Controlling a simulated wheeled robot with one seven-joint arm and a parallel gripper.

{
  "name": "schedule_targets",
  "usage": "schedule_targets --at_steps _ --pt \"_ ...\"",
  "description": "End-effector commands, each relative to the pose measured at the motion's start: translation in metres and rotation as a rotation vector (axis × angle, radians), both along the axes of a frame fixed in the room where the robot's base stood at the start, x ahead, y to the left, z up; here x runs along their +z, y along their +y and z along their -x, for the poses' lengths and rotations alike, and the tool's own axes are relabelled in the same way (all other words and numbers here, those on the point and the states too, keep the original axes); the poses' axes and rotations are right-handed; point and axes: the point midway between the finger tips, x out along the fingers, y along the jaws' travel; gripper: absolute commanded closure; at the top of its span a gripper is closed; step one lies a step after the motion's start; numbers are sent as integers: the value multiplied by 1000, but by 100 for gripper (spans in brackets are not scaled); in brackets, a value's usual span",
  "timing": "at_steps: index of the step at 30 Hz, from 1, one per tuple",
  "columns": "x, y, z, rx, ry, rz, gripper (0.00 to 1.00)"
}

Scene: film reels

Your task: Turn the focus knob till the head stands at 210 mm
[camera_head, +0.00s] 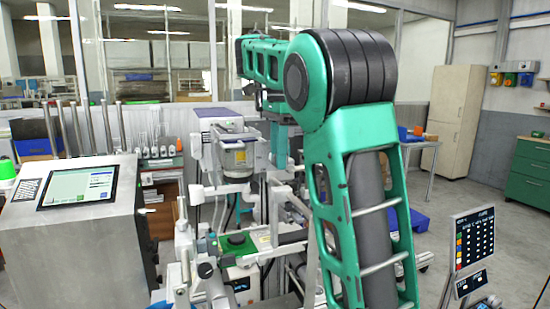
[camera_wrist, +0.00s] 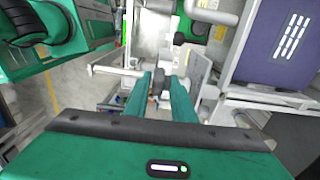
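In the wrist view my gripper (camera_wrist: 160,84) has its two teal fingers apart. A small dark round knob (camera_wrist: 158,82), which looks like the focus knob, shows between or just beyond the fingertips; I cannot tell whether they touch it. In the head view my gripper (camera_head: 279,148) points down at the right side of the white and purple apparatus, whose head (camera_head: 238,155) has a grey cylinder under it. The knob is not clear there, hidden by my gripper and pipes. No millimetre scale is readable.
A pale horizontal bar (camera_wrist: 115,71) lies left of the fingers in the wrist view, and a purple-topped housing (camera_wrist: 285,50) stands close on the right. A steel console with a screen (camera_head: 80,187) stands at the left in the head view. A small display panel (camera_head: 472,240) stands at lower right.

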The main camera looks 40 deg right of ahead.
Motion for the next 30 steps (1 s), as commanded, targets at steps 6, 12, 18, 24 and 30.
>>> schedule_targets --at_steps 6,12,18,24,30 --pt "-1 1 1 -2 3 -5 100" --pt "-1 1 2 -2 6 -1 100" --pt "-2 3 2 -1 14 23 100" --pt "-3 4 1 1 29 69 100" --pt "-3 6 0 2 47 124 100"
